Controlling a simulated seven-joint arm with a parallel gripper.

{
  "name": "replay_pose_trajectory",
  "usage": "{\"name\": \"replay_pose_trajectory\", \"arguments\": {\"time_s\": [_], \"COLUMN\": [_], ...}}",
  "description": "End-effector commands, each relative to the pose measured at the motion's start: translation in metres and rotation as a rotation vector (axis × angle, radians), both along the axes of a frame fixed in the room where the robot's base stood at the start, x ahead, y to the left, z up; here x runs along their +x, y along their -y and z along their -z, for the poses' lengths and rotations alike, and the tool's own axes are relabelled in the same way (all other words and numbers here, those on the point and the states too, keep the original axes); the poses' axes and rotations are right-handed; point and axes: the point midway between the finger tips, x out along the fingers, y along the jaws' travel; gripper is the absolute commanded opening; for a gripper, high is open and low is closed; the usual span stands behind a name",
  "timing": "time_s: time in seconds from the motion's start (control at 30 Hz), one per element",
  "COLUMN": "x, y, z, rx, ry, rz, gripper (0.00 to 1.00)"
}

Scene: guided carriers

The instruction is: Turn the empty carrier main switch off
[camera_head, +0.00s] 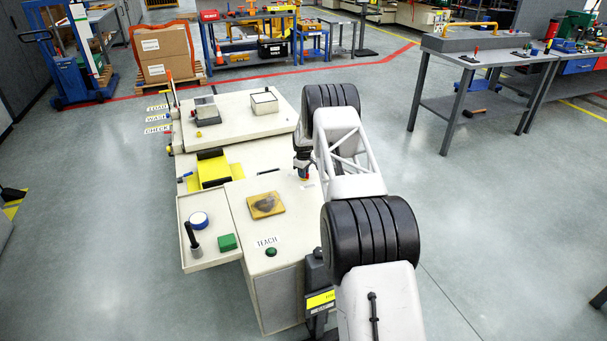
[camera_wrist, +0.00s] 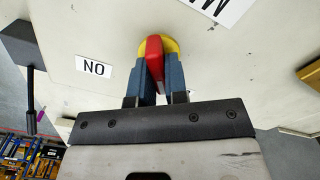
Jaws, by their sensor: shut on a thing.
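The switch has a red handle (camera_wrist: 155,62) on a round yellow base (camera_wrist: 172,46), set in a pale panel (camera_wrist: 110,30) in the wrist view. The handle lies roughly upright in that picture, pointing at my gripper. My gripper (camera_wrist: 159,75) is shut on it, one blue finger on each side. A label (camera_wrist: 93,67) to its left reads "NO", apparently an upside-down "ON". In the head view my gripper (camera_head: 304,176) is at the right side of the beige carrier's top (camera_head: 235,200); the arm and fingers mostly hide the switch there.
On the carrier top lie a brown stained pad (camera_head: 265,205) and a green button (camera_head: 271,252) by a "TEACH" label. A side tray (camera_head: 205,262) holds a dark-handled tool, a blue-and-white roll and a green block. A grey workbench (camera_head: 470,62) stands right; open floor lies between.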

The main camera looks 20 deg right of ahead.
Motion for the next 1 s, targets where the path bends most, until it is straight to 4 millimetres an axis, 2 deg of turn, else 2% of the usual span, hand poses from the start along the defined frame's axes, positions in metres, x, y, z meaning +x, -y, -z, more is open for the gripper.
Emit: {"name": "replay_pose_trajectory", "arguments": {"time_s": [0.3,0.83,0.87,1.0], "x": [0.0000,-0.0002,-0.0002,-0.0003], "y": [-0.0005,-0.0007,-0.0007,-0.0008], "z": [-0.0008,-0.0006,-0.0006,-0.0005], "rx": [0.000,-0.001,-0.001,0.000], "ry": [0.001,0.001,0.001,0.000], "rz": [-0.151,-0.180,-0.180,-0.179], "gripper": [0.00,0.00,0.19,0.39]}}
